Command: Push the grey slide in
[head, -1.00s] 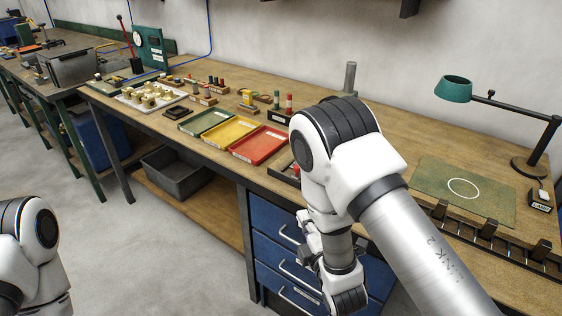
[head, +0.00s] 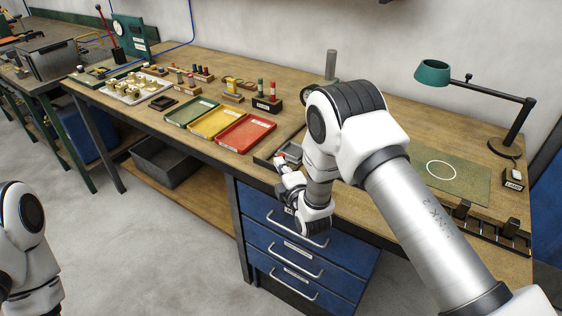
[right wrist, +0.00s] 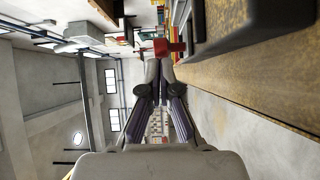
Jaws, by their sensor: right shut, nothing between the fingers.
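My right gripper (head: 283,170) is at the front edge of the bench, just in front of a dark, low-walled fixture (head: 264,158). A grey piece (head: 293,150), which looks like the grey slide, shows in it, partly hidden by my right arm. A small red part (head: 281,159) is at my fingertips. In the right wrist view the fingers (right wrist: 155,66) are closed together with nothing between them, and the red part (right wrist: 165,47) is just beyond their tips. I cannot tell whether they touch it. My left gripper is out of view; only its arm shows.
Red (head: 244,134), yellow (head: 215,122) and green (head: 190,111) trays lie left of the fixture. A green mat (head: 470,184) and a lamp (head: 432,72) are at the right. Blue drawers (head: 290,242) are below the bench top. A dark wall (right wrist: 265,35) is close in the right wrist view.

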